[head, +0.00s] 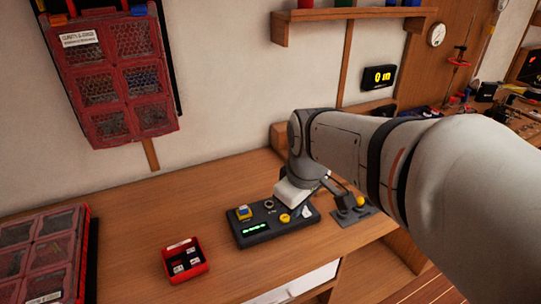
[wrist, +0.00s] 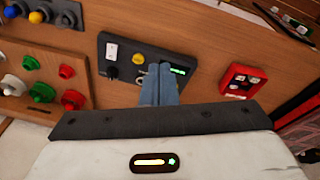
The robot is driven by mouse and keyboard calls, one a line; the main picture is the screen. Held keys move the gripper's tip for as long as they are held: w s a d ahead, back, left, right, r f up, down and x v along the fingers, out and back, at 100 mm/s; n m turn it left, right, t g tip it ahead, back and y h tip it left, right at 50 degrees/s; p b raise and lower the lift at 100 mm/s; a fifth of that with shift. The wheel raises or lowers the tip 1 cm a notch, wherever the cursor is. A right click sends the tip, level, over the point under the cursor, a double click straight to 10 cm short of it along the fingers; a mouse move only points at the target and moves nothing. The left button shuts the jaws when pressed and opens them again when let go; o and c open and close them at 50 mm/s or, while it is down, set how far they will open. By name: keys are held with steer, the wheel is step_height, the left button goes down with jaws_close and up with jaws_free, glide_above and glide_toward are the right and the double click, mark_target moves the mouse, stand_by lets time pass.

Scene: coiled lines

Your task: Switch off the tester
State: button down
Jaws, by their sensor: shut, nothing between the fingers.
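The tester, a dark box (head: 250,240) with a green lit display (head: 255,227), lies on the wooden bench in the head view. Its top carries a yellow knob (head: 285,218), a small ring-like part (head: 269,204) and a yellow-and-blue part (head: 243,212). In the wrist view the tester (wrist: 121,42) shows a white switch plate (wrist: 112,50), a yellow knob (wrist: 138,59) and the green display (wrist: 178,70). My gripper (wrist: 161,70) is shut and empty, its blue-grey fingers over the tester's face, hiding part of it. Contact cannot be told. In the head view my arm hides the fingertips.
A small red bin (head: 186,271) with small parts stands left of the tester. A plate with a yellow-balled lever (head: 360,202) is at its right. A board with green, white and red knobs (wrist: 15,103) shows in the wrist view. Bare bench lies behind the bin.

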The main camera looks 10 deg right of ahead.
mark_target(305, 211)
steer(key=w+d+n+g, duration=0.1)
steer(key=w+d+n, duration=0.7)
steer(key=w+n, duration=0.4)
steer(key=shift+w+f+n+b, duration=0.25)
steer(key=shift+f+n+b, duration=0.15)
steer(key=shift+n, duration=0.5)
steer(key=shift+d, duration=0.1)
steer(key=f, duration=0.4)
steer(key=w+f+p, duration=0.1)
steer(key=f, duration=0.9)
steer(key=shift+w, duration=0.35)
